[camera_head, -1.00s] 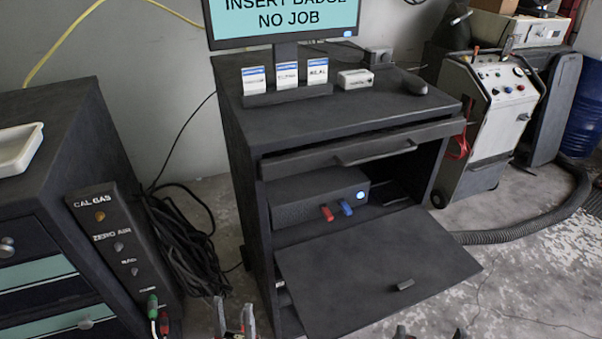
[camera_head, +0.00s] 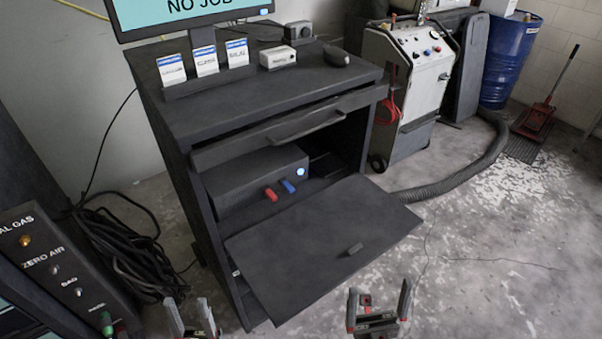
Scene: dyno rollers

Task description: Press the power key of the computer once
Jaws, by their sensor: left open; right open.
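The computer (camera_head: 232,183) is a dark box inside the open lower bay of the cabinet. A round lit blue-white key (camera_head: 300,172) is at the right end of its front, and a red plug (camera_head: 271,194) and a blue plug (camera_head: 288,186) stick out below and left of it. My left gripper (camera_head: 191,306) is open and empty at the bottom edge, in front of the cabinet's left side. My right gripper (camera_head: 380,298) is open and empty at the bottom, in front of the lowered door. Both are apart from the computer.
The cabinet's door (camera_head: 325,245) is folded down in front of the bay, with a drawer (camera_head: 285,130) above. A monitor (camera_head: 190,12) and cards stand on top. A gas panel (camera_head: 55,270) and black cables (camera_head: 125,245) are at left.

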